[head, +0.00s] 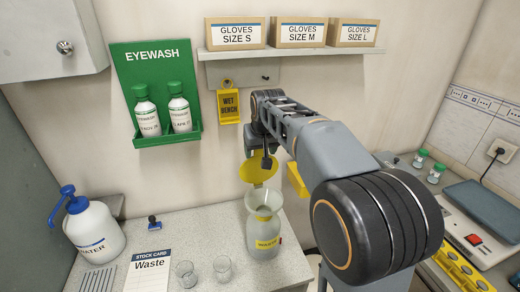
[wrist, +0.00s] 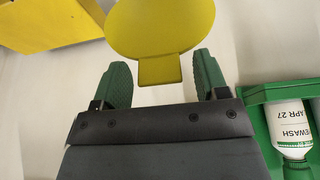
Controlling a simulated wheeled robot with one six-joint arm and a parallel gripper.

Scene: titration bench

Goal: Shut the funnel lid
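The yellow funnel lid (head: 258,171) stands raised, tilted up behind the pale funnel (head: 264,201), whose mouth is uncovered. The funnel sits on a whitish waste bottle (head: 263,238) with a yellow label. My gripper (head: 262,152) is just above the lid's upper edge in the head view. In the wrist view the round lid (wrist: 160,25) shows with its tab (wrist: 160,69) between the two green fingers of my gripper (wrist: 162,72). The fingers are open, with a gap on each side of the tab. The funnel is not visible in the wrist view.
Two glass beakers (head: 222,269) and a waste stock card (head: 149,270) are left of the bottle. A water wash bottle (head: 92,231) stands further left. The green eyewash station (head: 160,95) and yellow wet bench sign (head: 229,105) hang on the wall behind.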

